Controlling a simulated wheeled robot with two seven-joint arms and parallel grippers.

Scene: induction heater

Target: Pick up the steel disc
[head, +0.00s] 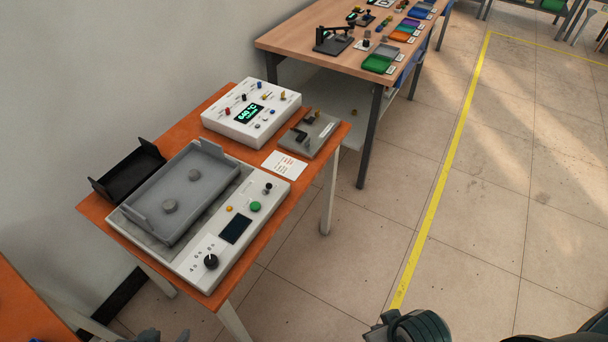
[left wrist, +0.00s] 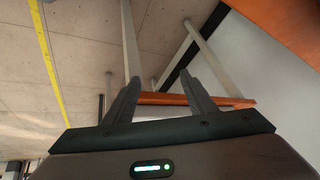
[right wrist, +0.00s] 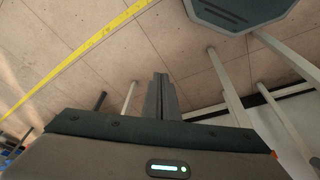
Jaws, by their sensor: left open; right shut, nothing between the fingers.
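Two small grey discs lie apart in a grey tray (head: 205,160) on the orange table; I cannot tell which one is the steel disc. One disc (head: 195,175) is near the tray's middle, and a slightly larger-looking disc (head: 170,206) is nearer the front. My left gripper (head: 166,336) just shows at the bottom edge of the head view, in front of the table and well away from the discs. In the left wrist view its fingers (left wrist: 161,98) are spread and empty. In the right wrist view my right gripper (right wrist: 161,95) is shut and empty. Neither wrist view shows the discs.
The tray sits on a white heater unit (head: 235,228) with knob, buttons and screen. A black tray (head: 128,174), a white controller (head: 251,113), a grey fixture plate (head: 309,134) and a card (head: 285,165) surround it. A wooden bench (head: 290,40) stands behind. Floor at right is clear.

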